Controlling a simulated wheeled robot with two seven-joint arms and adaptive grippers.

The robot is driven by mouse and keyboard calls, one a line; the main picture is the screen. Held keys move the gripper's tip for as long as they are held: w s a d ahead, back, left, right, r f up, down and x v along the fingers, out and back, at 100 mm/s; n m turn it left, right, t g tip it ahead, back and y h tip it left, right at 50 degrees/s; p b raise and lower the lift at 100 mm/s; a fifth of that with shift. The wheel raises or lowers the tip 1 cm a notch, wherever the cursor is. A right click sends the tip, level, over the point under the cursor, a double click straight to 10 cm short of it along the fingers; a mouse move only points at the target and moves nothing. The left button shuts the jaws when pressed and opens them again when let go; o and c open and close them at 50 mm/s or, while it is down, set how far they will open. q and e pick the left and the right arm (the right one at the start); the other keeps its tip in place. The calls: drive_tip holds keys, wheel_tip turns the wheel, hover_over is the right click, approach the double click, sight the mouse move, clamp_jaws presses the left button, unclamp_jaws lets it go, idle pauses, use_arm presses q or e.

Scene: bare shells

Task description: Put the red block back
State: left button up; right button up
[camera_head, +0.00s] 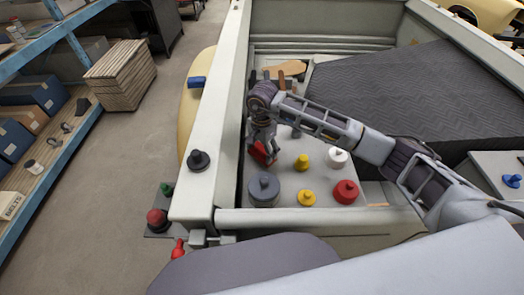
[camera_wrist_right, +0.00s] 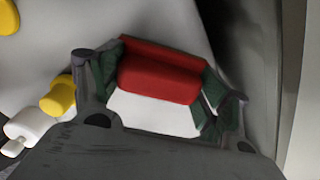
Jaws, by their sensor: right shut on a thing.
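The red block (camera_head: 262,155) is held between the fingers of my right gripper (camera_head: 261,146) in the head view. In the right wrist view the red block (camera_wrist_right: 160,74) lies across between the two dark green finger pads of the right gripper (camera_wrist_right: 158,82). The block is over the light grey panel (camera_head: 318,184) inside the truck bed, near its left side. I cannot tell whether the block touches the panel. My left gripper does not show in either view.
On the panel stand a grey round weight (camera_head: 263,190), yellow knobs (camera_head: 306,198), a red knob (camera_head: 345,192) and a white knob (camera_head: 337,157). A dark ribbed mat (camera_head: 390,95) lies behind.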

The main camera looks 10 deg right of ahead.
sight(262, 148)
drive_tip(key=shift+f, duration=0.75)
drive_tip(key=shift+f, duration=0.15)
drive_tip(key=o, duration=0.9)
drive_tip(key=shift+r, duration=0.3)
wheel_tip(262, 148, up, 10)
drive_tip(key=shift+f+b, duration=0.25)
drive_tip(key=shift+b, duration=1)
drive_tip(key=shift+r, duration=1.1)
